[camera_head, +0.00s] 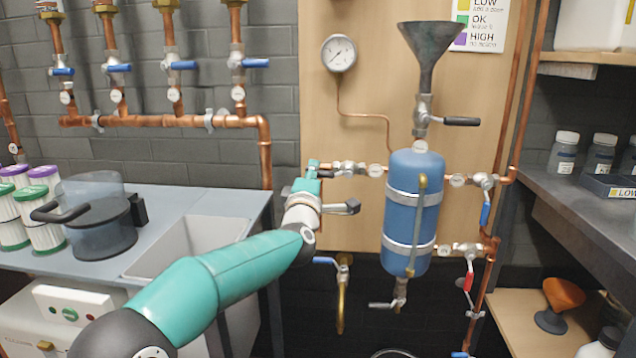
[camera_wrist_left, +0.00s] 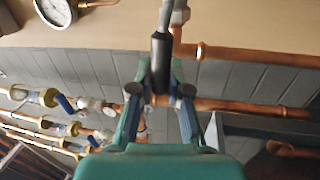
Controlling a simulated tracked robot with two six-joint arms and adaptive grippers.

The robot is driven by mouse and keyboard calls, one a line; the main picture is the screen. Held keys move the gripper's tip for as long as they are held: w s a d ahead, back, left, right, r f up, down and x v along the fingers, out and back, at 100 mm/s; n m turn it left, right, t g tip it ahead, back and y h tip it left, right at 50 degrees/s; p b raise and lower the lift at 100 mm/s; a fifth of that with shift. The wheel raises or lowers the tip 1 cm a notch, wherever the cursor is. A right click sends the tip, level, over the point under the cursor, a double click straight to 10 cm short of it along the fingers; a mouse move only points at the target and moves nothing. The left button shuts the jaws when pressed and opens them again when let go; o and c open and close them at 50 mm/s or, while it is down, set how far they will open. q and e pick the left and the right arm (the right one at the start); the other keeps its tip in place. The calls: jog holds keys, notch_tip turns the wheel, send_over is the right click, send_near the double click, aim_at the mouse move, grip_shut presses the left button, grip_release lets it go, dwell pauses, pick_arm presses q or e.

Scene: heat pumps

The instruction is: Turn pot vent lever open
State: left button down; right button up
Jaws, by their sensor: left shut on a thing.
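The blue pot (camera_head: 404,215) hangs upright on the wooden panel, with a dark funnel (camera_head: 430,50) above it. A small valve (camera_head: 348,168) sits on the pipe at the pot's upper left. My left gripper (camera_head: 314,168) is at the left end of this valve, and its own arm hides part of the spot. In the left wrist view, my left gripper (camera_wrist_left: 160,92) is shut on a black lever handle (camera_wrist_left: 160,62), which lies between its two fingers. The handle's metal stem leads up to the valve. My right gripper is in neither view.
A black-handled valve (camera_head: 460,121) is under the funnel. A pressure gauge (camera_head: 339,53) is above left. Blue (camera_head: 486,212) and red (camera_head: 468,279) levers are right of the pot.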

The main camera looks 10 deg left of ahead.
pick_arm(q)
jog(key=shift+a+f+n+b, duration=0.15)
jog(key=shift+f+n+b, duration=0.25)
jog(key=shift+f+n, duration=0.15)
jog(key=shift+w, duration=0.1)
jog(key=c, duration=1.1)
grip_release()
jog(key=shift+f, duration=0.1)
jog(key=shift+s, duration=0.3)
jog(key=v, duration=1.1)
jog(key=shift+s+f, duration=0.1)
jog(key=shift+s, duration=0.1)
